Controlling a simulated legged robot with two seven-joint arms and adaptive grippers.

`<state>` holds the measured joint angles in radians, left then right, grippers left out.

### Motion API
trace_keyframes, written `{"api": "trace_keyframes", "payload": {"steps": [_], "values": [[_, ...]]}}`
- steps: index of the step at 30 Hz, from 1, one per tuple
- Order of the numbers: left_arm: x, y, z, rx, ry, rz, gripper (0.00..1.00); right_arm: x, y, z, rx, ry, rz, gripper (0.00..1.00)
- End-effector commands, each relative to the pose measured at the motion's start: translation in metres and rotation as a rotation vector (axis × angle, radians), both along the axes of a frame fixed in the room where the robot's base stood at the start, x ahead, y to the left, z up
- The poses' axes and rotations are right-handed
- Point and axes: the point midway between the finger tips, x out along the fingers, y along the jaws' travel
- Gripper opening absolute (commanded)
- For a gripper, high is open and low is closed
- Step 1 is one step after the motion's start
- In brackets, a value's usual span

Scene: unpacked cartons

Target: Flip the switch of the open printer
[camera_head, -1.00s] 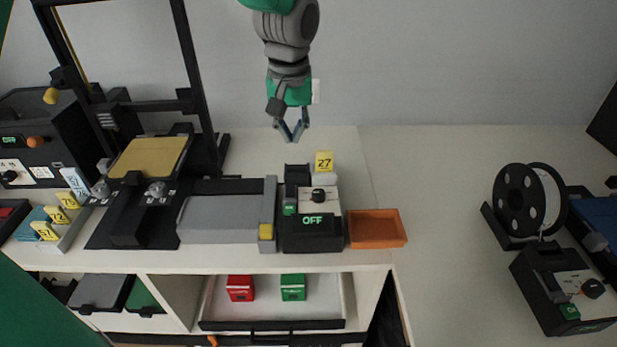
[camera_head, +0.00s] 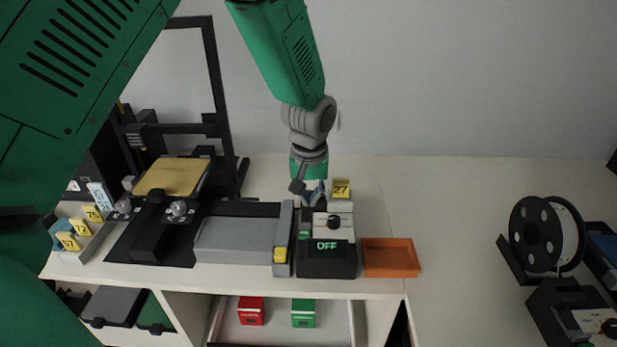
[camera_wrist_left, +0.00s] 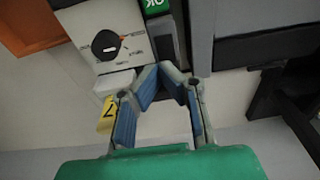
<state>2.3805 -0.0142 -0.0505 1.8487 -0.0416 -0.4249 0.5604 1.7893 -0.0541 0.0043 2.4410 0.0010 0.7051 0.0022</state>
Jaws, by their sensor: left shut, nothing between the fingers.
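The open printer has a black frame (camera_head: 222,105) and a gold bed (camera_head: 172,178) at the left of the white table. Its black control box (camera_head: 326,262) reads OFF and carries a dial (camera_head: 334,222) and a green button (camera_head: 304,234). The wrist view shows the dial (camera_wrist_left: 105,44) and the green OK button (camera_wrist_left: 155,5). A dark upright block (camera_wrist_left: 165,40) sits behind that button; I cannot tell whether it is the switch. My left gripper (camera_head: 314,200) is shut and empty at the rear of the box; its fingertips (camera_wrist_left: 168,68) are close to the block. Contact is unclear.
A yellow 27 tag (camera_head: 341,188) stands right behind the box. An orange tray (camera_head: 390,258) sits at its right, a grey unit (camera_head: 238,240) at its left. A black spool (camera_head: 538,232) is far right. The table between tray and spool is clear.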

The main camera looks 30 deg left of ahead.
Motion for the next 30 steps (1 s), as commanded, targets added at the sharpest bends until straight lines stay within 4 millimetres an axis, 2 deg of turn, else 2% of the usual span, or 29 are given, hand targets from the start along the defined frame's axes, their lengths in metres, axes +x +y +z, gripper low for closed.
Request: {"api": "trace_keyframes", "payload": {"steps": [3,7,20,23,27,30], "values": [[0.001,0.004,-0.019,-0.004,0.001,0.003,0.00,0.000,0.000,0.002,0.000,0.000,0.000,0.40],[0.002,0.007,-0.030,-0.005,0.000,0.002,0.00,0.000,0.000,0.003,0.000,0.000,0.000,0.40],[0.003,0.005,-0.034,0.001,0.002,0.004,0.00,0.000,0.000,0.003,0.000,0.000,0.000,0.40],[0.004,0.006,-0.040,-0.001,0.005,0.003,0.00,0.000,0.000,0.008,0.000,0.000,0.000,0.40],[0.008,0.008,-0.042,-0.044,0.067,0.006,0.00,0.000,0.000,0.025,0.000,0.000,0.000,0.40],[0.008,0.008,-0.046,-0.055,0.087,0.003,0.00,0.000,0.000,0.028,0.000,-0.001,0.000,0.40]]}}
